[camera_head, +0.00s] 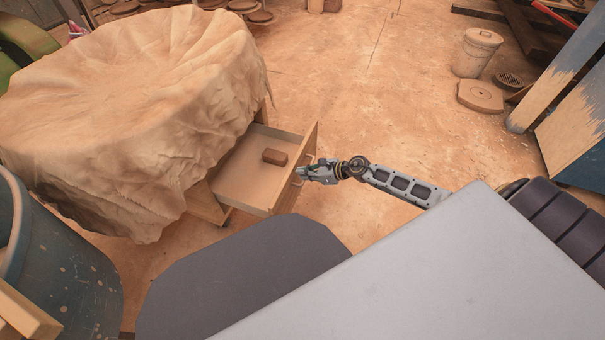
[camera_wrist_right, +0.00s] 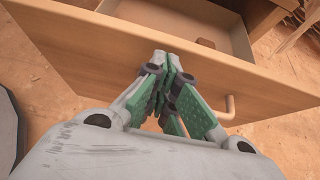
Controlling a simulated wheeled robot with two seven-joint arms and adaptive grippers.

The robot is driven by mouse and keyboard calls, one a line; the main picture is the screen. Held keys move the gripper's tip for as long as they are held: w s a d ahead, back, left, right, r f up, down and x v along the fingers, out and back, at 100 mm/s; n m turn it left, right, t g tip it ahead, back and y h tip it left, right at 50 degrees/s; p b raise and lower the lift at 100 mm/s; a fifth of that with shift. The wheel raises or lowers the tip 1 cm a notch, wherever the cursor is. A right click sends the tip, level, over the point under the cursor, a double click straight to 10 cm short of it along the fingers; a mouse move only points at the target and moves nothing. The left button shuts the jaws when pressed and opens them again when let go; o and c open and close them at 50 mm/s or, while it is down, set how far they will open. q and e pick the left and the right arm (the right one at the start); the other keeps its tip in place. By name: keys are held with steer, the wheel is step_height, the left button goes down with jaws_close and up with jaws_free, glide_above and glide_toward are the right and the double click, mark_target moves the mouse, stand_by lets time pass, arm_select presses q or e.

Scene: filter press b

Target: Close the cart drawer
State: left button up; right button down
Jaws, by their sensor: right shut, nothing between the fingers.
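The wooden cart drawer (camera_head: 240,168) stands pulled out from under the cloth-draped cart (camera_head: 130,105), and a small brown block (camera_head: 275,157) lies in it. My right gripper (camera_head: 302,172) is at the outer side of the drawer front (camera_head: 290,170). In the right wrist view the shut, empty fingers (camera_wrist_right: 172,70) point at the drawer front (camera_wrist_right: 100,60), close to its upper edge. I cannot tell whether they touch it. The drawer handle (camera_wrist_right: 230,106) is to the right of the fingers, outside them. My left gripper is not in view.
A blue barrel (camera_head: 60,270) stands at the lower left. A lidded bucket (camera_head: 477,52) and a flat plate (camera_head: 480,96) are on the floor at the upper right. Leaning boards (camera_head: 570,120) stand at the right. The dusty floor beyond the drawer is mostly clear.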

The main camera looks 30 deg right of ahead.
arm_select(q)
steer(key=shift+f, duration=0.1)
arm_select(e)
steer(key=shift+w+a, duration=0.3)
steer(key=shift+w, duration=0.05)
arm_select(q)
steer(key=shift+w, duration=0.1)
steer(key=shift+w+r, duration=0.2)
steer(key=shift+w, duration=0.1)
arm_select(e)
steer(key=shift+w+a, duration=0.15)
